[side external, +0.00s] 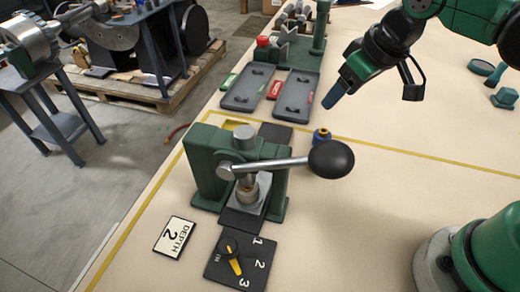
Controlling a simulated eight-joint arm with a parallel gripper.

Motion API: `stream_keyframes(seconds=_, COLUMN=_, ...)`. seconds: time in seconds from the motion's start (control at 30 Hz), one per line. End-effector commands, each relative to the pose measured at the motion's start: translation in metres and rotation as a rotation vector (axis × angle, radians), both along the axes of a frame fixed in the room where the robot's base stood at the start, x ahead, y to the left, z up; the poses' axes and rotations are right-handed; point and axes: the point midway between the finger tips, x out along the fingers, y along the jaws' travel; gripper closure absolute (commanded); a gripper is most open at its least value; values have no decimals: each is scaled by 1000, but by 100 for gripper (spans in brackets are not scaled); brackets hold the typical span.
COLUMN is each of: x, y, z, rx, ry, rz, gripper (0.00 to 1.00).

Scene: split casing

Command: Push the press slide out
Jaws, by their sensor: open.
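The green press (206,160) stands on the table with its lever, ending in a black knob (331,158), reaching to the right. The press slide (259,204) looks like a grey plate on a dark track, under the press's ram. A small brass-coloured part (247,192) sits on it below the ram; the arch and lever hide some of it. My gripper (334,97), with blue fingertips, is open and empty above the table, behind and to the right of the press. It is apart from the slide.
A dial plate (213,268) marked 1, 2, 3 with a yellow pointer and a "DEPTH 2" card (174,237) lie in front. Two dark trays (235,100) (282,113) lie farther back. The table's right middle is clear.

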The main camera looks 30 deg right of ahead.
Motion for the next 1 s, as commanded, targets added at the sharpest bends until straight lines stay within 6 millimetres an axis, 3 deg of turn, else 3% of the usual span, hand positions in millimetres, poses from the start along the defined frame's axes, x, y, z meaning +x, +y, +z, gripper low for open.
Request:
stream_keyframes(seconds=0.2, x=34, y=54, z=-16, rx=-64, ry=195, rz=208, gripper=37)
stream_keyframes(seconds=0.43, x=49, y=99, z=-47, rx=-124, ry=347, rz=368, gripper=37)
stream_keyframes(seconds=0.6, x=51, y=113, z=-59, rx=-143, ry=394, rz=416, gripper=37)
stream_keyframes(seconds=1.0, x=52, y=113, z=-106, rx=-145, ry=398, rz=418, gripper=37)
